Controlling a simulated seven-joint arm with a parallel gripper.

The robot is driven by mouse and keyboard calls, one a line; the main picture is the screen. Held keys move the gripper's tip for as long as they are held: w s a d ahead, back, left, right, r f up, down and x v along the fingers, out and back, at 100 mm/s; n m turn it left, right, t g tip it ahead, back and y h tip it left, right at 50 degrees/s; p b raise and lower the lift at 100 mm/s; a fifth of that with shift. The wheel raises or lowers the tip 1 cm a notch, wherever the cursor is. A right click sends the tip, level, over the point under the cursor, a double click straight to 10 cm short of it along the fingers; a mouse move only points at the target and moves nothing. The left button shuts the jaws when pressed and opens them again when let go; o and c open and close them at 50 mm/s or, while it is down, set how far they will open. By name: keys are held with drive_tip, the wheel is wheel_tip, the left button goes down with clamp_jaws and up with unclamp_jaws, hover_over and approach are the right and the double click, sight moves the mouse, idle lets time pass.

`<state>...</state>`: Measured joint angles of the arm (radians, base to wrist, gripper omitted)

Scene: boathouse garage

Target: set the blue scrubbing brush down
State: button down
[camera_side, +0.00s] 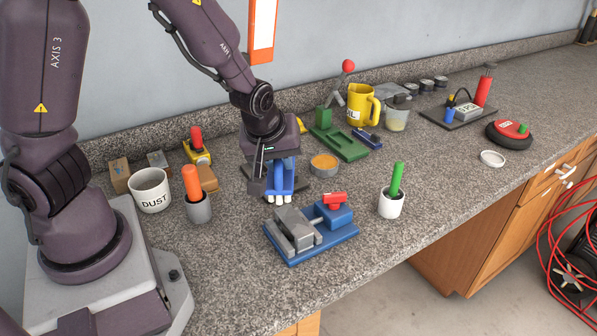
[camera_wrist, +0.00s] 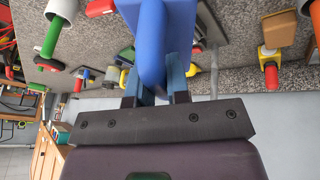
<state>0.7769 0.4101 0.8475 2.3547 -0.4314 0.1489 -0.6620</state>
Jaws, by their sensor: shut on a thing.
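The blue scrubbing brush (camera_side: 285,183) has a blue body and pale bristles that point down. It is upright between the jaws of my gripper (camera_side: 280,162), which is shut on it. The bristle ends are low over the worktop near a dark flat plate; I cannot tell whether they touch. In the wrist view the blue brush (camera_wrist: 158,40) fills the upper middle, with the two fingers of my gripper (camera_wrist: 155,88) on either side of its handle. The bristles are hidden there.
A blue-based vise (camera_side: 312,235) stands just in front of the brush. An orange-filled tin (camera_side: 324,164) is close on the right, a grey cup with an orange handle (camera_side: 198,209) on the left. A white cup with a green handle (camera_side: 391,205) stands farther right. The front worktop is partly clear.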

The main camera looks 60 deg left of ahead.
drive_tip(key=s+a+f+n+g+y, duration=0.1)
drive_tip(key=s+a+f+n, duration=0.1)
drive_tip(key=a, duration=0.4)
drive_tip(key=s+a+f+n+g, duration=0.1)
drive_tip(key=s+a+f+n, duration=0.1)
drive_tip(key=a, duration=0.4)
drive_tip(key=shift+s+f+n+y, duration=0.35)
drive_tip(key=shift+f+n, duration=0.35)
drive_tip(key=shift+n, duration=0.5)
drive_tip(key=shift+w+f, duration=0.1)
drive_tip(key=shift+f, duration=2.4)
drive_tip(key=shift+f, duration=0.2)
drive_tip(key=shift+f, duration=0.55)
drive_tip(key=shift+f, duration=0.25)
